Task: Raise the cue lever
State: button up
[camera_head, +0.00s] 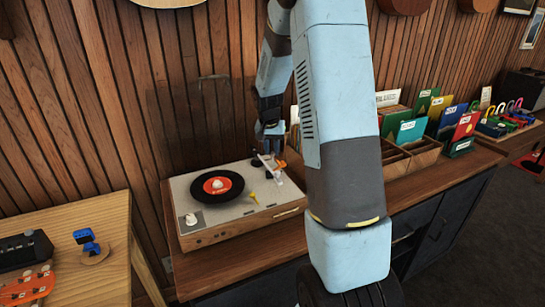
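A record player (188,220) stands on the wooden cabinet, with a black record (228,186) with a red label on its platter. At its right side is a pale tonearm assembly (268,172) with an orange part (281,164). A small yellow piece (254,197) sticks up near the front right of the deck. I cannot tell for certain which of these small parts is the cue lever. My gripper (271,150) points down over the tonearm area at the back right of the deck. Its fingertips are too small and partly hidden to show their opening or any contact.
My arm covers the cabinet right of the player. Wooden bins (424,153) with coloured cards stand further right, beside a tray of coloured items (497,125). A wooden table (100,220) at left holds a blue clip-like object (86,237). The wall (140,110) is close behind.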

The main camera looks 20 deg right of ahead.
notch_tip(320, 180, up, 9)
jog(key=s+a, duration=0.1)
jog(key=shift+a, duration=0.15)
jog(key=shift+s, duration=0.1)
jog(key=shift+o, duration=1.1)
jog(key=shift+s+d+f+n+t+y, duration=0.2)
jog(key=shift+s+n+t, duration=0.45)
jog(key=shift+s+n, duration=0.35)
jog(key=shift+s+d+f+n+t+y, duration=0.1)
jog(key=shift+s+d+n+t, duration=0.1)
jog(key=shift+s+n+t, duration=0.75)
jog(key=shift+w+n+g, duration=0.25)
jog(key=shift+n+g, duration=0.05)
jog(key=shift+n, duration=0.05)
